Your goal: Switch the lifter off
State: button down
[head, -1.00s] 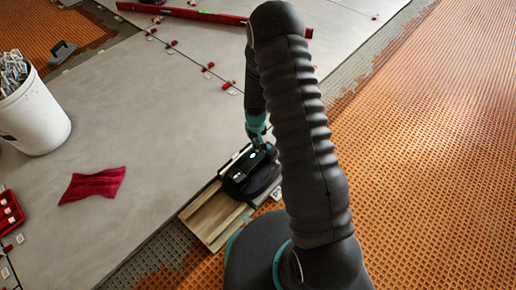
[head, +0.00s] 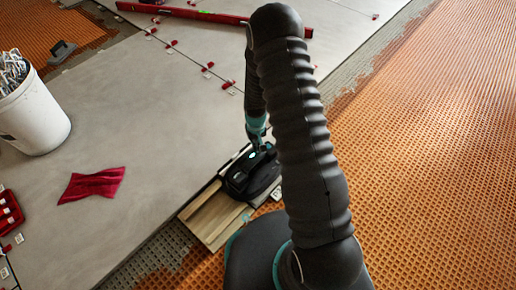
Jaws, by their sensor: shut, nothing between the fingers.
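The lifter (head: 250,180) is a black device with a rounded base. It sits by the edge of the grey tiles, by a pair of wooden strips, below the end of my arm. My gripper (head: 262,150) is right above or touching the lifter's top; I cannot tell which. It is small and dark in this view, and it is shut with nothing held. The lifter's switch cannot be made out, and my arm hides part of the area to the right.
Wooden strips (head: 212,218) lie at the tile edge. A red cloth (head: 92,185), a white bucket (head: 36,120) of clips and a red box (head: 8,212) are at left. A long red level (head: 190,12) lies at the back. Orange matting (head: 430,150) is open at right.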

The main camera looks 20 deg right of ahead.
jog(key=shift+f, duration=0.65)
jog(key=shift+r, duration=0.1)
dwell(0.3)
jog(key=shift+r+p, duration=1.7)
jog(key=shift+r, duration=1.75)
